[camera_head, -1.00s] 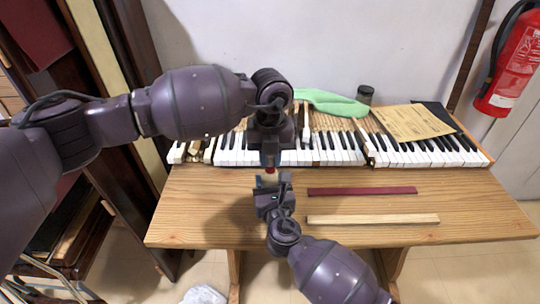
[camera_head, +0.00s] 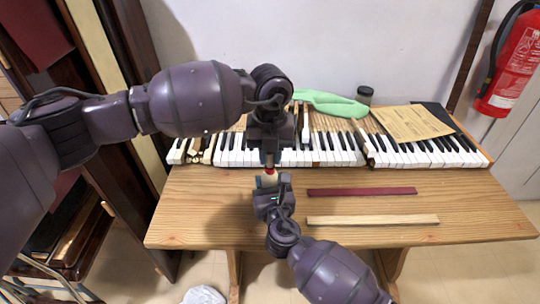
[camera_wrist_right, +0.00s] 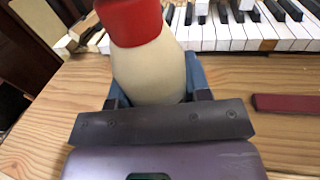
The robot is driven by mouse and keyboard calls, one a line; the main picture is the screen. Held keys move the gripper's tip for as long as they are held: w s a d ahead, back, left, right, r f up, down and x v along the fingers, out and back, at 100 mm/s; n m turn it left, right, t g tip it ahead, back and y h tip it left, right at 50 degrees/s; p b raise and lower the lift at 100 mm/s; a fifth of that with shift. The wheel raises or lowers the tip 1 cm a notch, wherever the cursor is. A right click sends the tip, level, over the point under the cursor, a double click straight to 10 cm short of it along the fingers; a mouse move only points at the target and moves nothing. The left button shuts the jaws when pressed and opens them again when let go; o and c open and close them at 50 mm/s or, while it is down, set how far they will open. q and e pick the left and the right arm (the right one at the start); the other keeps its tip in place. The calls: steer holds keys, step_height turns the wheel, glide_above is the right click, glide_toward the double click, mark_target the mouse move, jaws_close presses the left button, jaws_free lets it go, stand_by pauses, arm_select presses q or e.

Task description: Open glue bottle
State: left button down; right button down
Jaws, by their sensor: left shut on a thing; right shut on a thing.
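The glue bottle has a cream body and a red cap. In the right wrist view its body (camera_wrist_right: 150,72) stands between my right gripper's blue fingers, the red cap (camera_wrist_right: 130,20) above it and cut by the top edge. In the head view the cream body (camera_head: 269,180) shows small above my right gripper (camera_head: 269,184), which is shut on it. My left gripper (camera_head: 269,162) comes down from above and is shut at the red cap (camera_head: 269,170). The arm hides most of the left fingers, and the cap's fit on the bottle is hard to see.
A dark red strip (camera_head: 362,191) and a pale wooden strip (camera_head: 372,220) lie on the wooden table (camera_head: 200,205). Piano keys (camera_head: 335,150) line the back. A green cloth (camera_head: 335,103), a dark jar (camera_head: 364,95) and a paper sheet (camera_head: 412,123) lie behind.

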arm_select(q)
steer(key=shift+r, duration=0.75)
steer(key=shift+r, duration=1.9)
arm_select(e)
steer(key=shift+c, duration=2.4)
jaws_free()
